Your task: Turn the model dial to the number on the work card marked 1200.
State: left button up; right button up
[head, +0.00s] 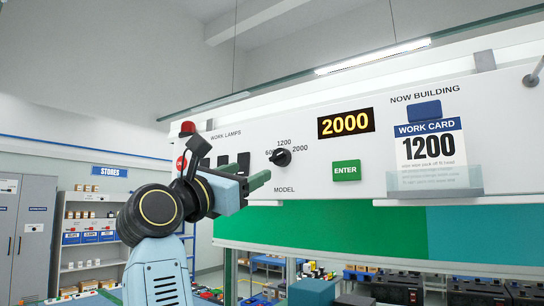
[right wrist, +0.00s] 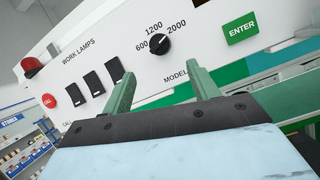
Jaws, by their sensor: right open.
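The black model dial (head: 281,157) sits on the white panel, with 600, 1200 and 2000 printed around it. It also shows in the right wrist view (right wrist: 159,43). The display (head: 346,122) reads 2000 in yellow, matching the 2000 mark on the dial's upper right. The work card (head: 427,145) reads 1200 and stands in a clear holder at the right. My right gripper (head: 262,180) is open and empty, its green fingers just below and left of the dial, apart from it. In the right wrist view the fingers (right wrist: 163,84) spread below the dial. My left gripper is not in view.
A green ENTER button (head: 346,170) is right of the dial. Black lamp switches (right wrist: 102,77), a red CALL button (right wrist: 49,100) and a red lamp (head: 187,128) are to the left. Shelves and cabinets stand far behind at the left.

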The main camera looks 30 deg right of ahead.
aim_at(277, 159)
jog(key=p+x, duration=0.3)
jog(key=x, duration=0.6)
jog(key=shift+w+d+r, duration=0.1)
jog(key=shift+d+r, duration=0.1)
jog(key=shift+d, duration=0.15)
jog(key=shift+w+d+r, duration=0.1)
jog(key=shift+w+d, duration=0.05)
jog(key=shift+d, duration=0.2)
jog(key=c, duration=1)
